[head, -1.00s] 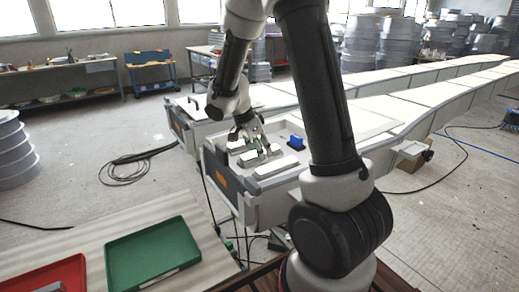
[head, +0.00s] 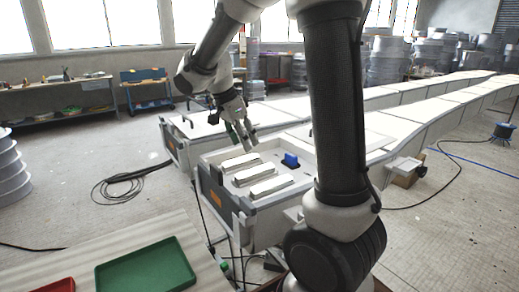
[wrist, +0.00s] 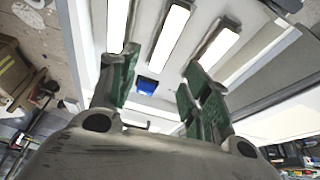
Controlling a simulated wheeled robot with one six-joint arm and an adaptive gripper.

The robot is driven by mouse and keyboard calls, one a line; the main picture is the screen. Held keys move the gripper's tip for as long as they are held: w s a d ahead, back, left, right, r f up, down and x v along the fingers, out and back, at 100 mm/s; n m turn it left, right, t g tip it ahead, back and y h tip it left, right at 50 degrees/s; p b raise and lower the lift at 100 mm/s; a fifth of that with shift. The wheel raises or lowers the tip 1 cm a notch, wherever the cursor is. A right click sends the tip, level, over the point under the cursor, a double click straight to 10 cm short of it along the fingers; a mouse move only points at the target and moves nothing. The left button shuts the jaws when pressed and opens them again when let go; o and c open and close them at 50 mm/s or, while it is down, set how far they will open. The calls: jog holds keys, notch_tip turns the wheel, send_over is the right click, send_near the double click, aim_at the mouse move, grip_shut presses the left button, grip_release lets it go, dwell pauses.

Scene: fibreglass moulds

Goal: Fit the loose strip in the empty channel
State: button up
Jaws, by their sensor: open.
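Three pale strips lie side by side in the top of the grey-white mould (head: 217,184): a far one (head: 240,162), a middle one (head: 255,174) and a near one (head: 271,187). In the wrist view they show as a left strip (wrist: 117,24), a middle strip (wrist: 168,38) and a right strip (wrist: 218,46). I see no empty channel and cannot tell which strip was the loose one, or how deep each sits. My gripper (head: 243,136) is open and empty, raised above the mould behind the strips. Its green fingers (wrist: 160,68) stand apart in the wrist view.
A blue block (head: 290,160) stands on the mould right of the strips; it also shows in the wrist view (wrist: 147,85). A green tray (head: 148,266) and a red tray (head: 58,286) lie on a bench at front left. Long white moulds (head: 400,100) stretch to the back right.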

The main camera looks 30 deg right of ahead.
jog(key=s+r+n+t+y, duration=0.2)
jog(key=s+n, duration=0.6)
jog(key=s, duration=0.3)
jog(key=s+r+n+t+y, duration=0.2)
jog(key=s+r+n, duration=0.1)
jog(key=s+n, duration=0.5)
jog(key=s, duration=0.3)
jog(key=shift+s+a+n, duration=0.15)
jog(key=shift+s+n, duration=0.15)
jog(key=shift+n, duration=0.1)
jog(key=shift+r, duration=0.1)
